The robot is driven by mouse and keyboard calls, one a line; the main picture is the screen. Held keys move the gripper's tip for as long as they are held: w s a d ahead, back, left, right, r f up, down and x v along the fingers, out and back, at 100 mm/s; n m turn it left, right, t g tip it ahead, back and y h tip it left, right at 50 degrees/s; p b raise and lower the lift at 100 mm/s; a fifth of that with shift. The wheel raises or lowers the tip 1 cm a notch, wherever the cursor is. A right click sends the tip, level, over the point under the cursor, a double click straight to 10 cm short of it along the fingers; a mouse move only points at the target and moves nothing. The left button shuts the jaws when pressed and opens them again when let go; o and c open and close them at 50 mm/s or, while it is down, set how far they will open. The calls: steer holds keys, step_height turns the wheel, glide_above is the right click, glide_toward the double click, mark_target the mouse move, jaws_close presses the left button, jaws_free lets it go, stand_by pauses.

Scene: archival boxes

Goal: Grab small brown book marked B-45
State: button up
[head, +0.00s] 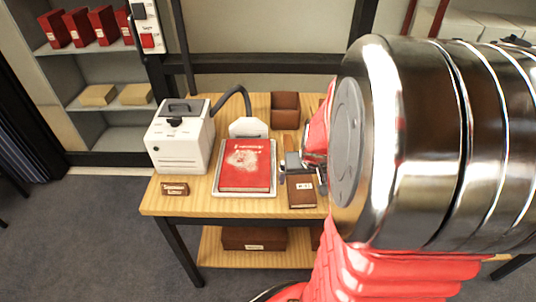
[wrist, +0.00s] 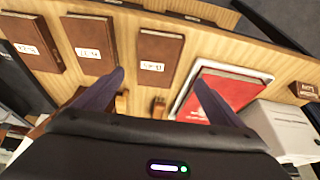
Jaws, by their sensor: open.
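Several small brown books with white labels lie on the wooden table. One brown book (head: 303,200) is just right of the red book in the head view; it appears in the wrist view (wrist: 160,44) just beyond my fingertips. Its label is upside down in the wrist view and too small to read surely. Two more brown books, one in the middle (wrist: 92,38) and one at the far left (wrist: 32,40), show in the wrist view. My gripper (wrist: 159,77) is open and empty, its fingers spread short of the nearest book. In the head view my gripper (head: 298,166) is partly hidden by my arm.
A red book (head: 246,178) lies on a white tray (head: 217,184), close beside the nearest brown book. A white machine (head: 180,145) with a black hose and a small brown sign (head: 174,189) stand to the left. A brown open box (head: 285,110) is at the back.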

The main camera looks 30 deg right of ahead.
mark_target(301, 186)
steer(key=shift+x, duration=1.9)
steer(key=shift+d+x, duration=0.1)
steer(key=shift+x, duration=1.2)
steer(key=shift+d+x, duration=0.15)
steer(key=shift+x, duration=1.15)
steer(key=shift+s, duration=0.1)
steer(key=shift+c, duration=0.6)
steer(key=c, duration=1.2)
steer(key=shift+o, duration=0.2)
steer(key=shift+r, duration=0.15)
step_height(301, 186, up, 10)
